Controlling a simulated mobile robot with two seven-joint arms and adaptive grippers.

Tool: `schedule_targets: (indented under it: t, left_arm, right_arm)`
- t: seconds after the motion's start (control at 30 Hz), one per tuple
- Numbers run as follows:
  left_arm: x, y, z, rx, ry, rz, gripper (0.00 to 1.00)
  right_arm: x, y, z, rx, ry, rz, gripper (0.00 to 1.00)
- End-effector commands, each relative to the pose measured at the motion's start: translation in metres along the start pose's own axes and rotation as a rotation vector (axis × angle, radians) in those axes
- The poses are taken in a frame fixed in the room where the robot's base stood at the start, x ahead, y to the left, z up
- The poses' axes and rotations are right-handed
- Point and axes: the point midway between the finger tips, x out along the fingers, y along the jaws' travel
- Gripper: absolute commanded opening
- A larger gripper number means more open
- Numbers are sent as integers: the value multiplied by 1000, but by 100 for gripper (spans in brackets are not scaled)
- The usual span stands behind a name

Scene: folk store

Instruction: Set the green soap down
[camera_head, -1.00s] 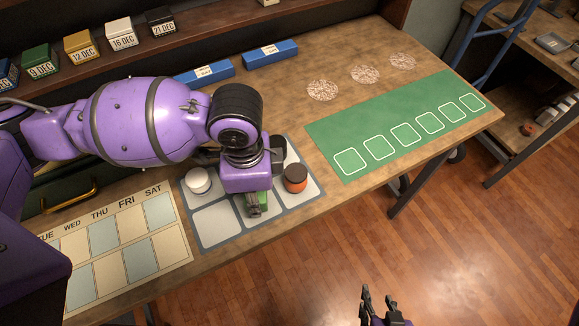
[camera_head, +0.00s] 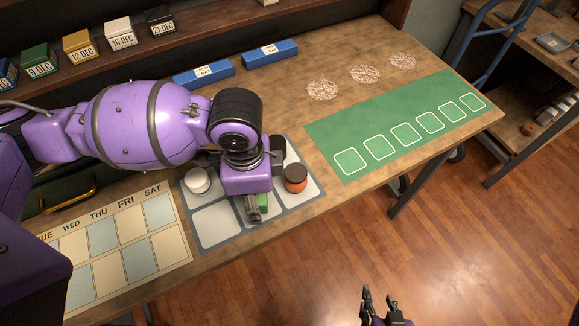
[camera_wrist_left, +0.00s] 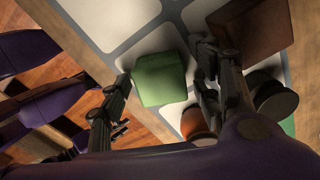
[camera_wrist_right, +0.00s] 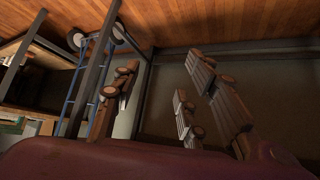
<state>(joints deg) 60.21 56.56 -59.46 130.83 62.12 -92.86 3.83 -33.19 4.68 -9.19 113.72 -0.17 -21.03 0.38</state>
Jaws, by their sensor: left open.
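The green soap (camera_head: 263,202) is on the grey-and-white compartment mat (camera_head: 233,240), in the front middle cell, mostly hidden under my left gripper in the head view. In the left wrist view the soap (camera_wrist_left: 160,78) is a rounded green block between the fingers. My left gripper (camera_head: 254,208) points down over it, and its fingers (camera_wrist_left: 160,90) stand apart on either side of the soap. My right gripper (camera_head: 380,302) is off the table over the floor, with its fingers apart and empty (camera_wrist_right: 160,100).
A white round jar (camera_head: 197,181) stands left of the gripper, and an orange jar with a brown lid (camera_head: 296,178) close to its right. A dark brown block (camera_wrist_left: 248,30) is on the mat. A calendar sheet (camera_head: 110,243) lies left and a green mat (camera_head: 350,135) right.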

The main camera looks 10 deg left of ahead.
Motion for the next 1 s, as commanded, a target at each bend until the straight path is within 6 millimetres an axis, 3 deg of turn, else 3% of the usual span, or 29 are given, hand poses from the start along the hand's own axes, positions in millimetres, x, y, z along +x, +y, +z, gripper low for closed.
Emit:
schedule_targets:
  t: [0.5,0.7,1.0]
  left_arm:
    - [-102,-1,0,0,1,-7,59]
    - [-117,0,0,0,0,-1,59]
    - [-117,0,0,0,-1,1,59]
  right_arm:
    - [-7,-8,-21,6,17,-16,40]
    - [-9,-10,-18,7,11,-19,40]
    - [-9,-6,-12,0,1,-16,40]
